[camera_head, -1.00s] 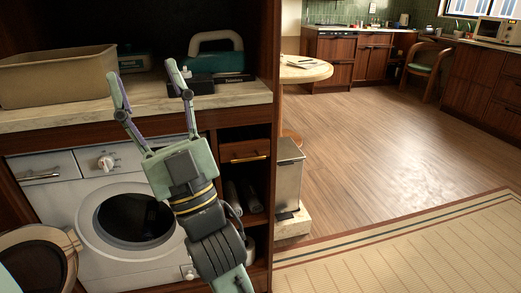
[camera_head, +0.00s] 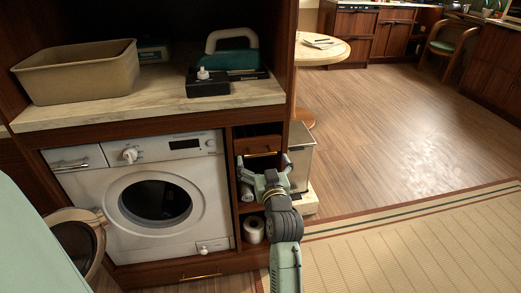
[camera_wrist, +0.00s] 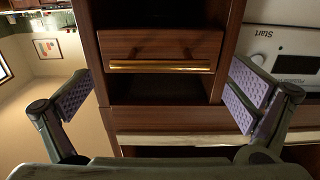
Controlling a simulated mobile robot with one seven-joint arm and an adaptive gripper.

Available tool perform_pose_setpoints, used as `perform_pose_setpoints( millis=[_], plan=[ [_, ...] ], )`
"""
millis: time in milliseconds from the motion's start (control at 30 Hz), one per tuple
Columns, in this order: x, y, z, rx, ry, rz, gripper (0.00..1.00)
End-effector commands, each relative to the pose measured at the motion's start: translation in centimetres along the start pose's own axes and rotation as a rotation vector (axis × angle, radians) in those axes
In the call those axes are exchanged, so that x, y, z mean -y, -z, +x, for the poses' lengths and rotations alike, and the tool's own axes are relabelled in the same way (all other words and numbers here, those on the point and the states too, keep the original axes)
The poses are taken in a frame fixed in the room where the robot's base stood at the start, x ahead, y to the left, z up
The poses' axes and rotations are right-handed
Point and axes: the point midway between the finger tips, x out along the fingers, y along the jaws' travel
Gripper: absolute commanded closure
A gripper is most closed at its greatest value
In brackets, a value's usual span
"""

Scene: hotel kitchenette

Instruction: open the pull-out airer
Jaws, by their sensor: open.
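A small wooden drawer-like front (camera_head: 257,141) with a horizontal brass bar handle (camera_head: 259,154) sits under the counter, right of the washing machine. It also shows upside down in the wrist view as the wooden front (camera_wrist: 125,46) with the brass handle (camera_wrist: 160,67). It looks shut. I cannot tell whether this front is the airer; no rails show. My gripper (camera_head: 266,168) is open and empty, in front of and a little below the handle in the head view. In the wrist view its two pads (camera_wrist: 162,92) stand wide apart on either side of the handle, not visibly touching it.
The washing machine (camera_head: 111,187) stands left of the front, with a round wood-framed object (camera_head: 70,222) before it. A beige bin (camera_head: 78,78) and a black box (camera_head: 215,88) sit on the counter (camera_head: 120,112). A grey bin (camera_head: 301,155) stands right. The wooden floor beyond is open.

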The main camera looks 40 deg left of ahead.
Motion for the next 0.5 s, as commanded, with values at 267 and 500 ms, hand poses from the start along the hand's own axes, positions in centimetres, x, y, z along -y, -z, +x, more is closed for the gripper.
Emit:
perform_pose_setpoints(
  millis=[267,500],
  plan=[
    [0.1,0.1,3.1,-0.001,0.0,0.0,0.0],
    [0.0,0.0,3.3,-0.001,0.0,0.0,0.0]
  ],
)
